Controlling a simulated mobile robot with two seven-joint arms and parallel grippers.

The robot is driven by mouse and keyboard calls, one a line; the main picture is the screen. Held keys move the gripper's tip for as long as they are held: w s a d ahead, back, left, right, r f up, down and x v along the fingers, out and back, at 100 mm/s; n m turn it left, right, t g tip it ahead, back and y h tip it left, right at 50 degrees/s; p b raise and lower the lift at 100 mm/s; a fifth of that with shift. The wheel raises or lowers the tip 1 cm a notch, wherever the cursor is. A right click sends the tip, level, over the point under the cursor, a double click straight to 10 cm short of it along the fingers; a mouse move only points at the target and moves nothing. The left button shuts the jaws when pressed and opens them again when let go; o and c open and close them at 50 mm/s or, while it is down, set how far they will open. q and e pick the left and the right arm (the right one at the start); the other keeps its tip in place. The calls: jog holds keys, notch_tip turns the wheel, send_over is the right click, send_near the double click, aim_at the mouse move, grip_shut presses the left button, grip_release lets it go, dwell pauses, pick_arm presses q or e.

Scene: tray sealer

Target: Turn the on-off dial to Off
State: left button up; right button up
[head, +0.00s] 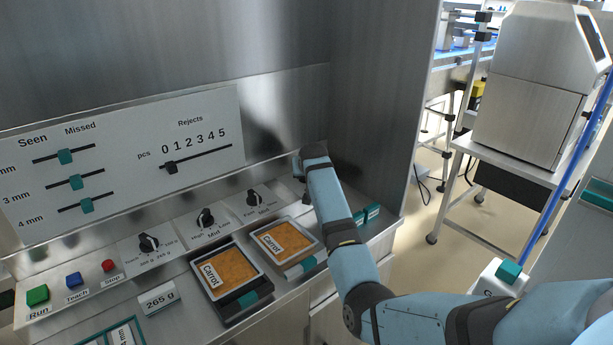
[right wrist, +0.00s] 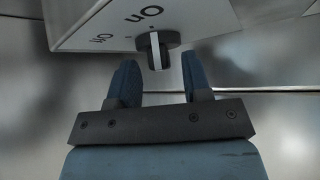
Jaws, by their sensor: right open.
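The on-off dial (right wrist: 156,50) is a dark round knob with a white line, on a light panel (right wrist: 110,25) marked "On" and "Off" in the right wrist view. In the head view my right arm (head: 335,215) reaches to the back right of the counter and hides the on-off dial. My left gripper is not in view.
Two carrot trays (head: 262,262) lie on the counter. A sliders panel (head: 120,165) stands behind. A metal wall (head: 375,100) rises close to the right of my arm.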

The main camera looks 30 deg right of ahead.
jog(key=shift+w+d+f, duration=0.1)
jog(key=shift+w+f, duration=0.1)
jog(key=c, duration=0.6)
jog(key=shift+s+r, duration=0.1)
grip_shut()
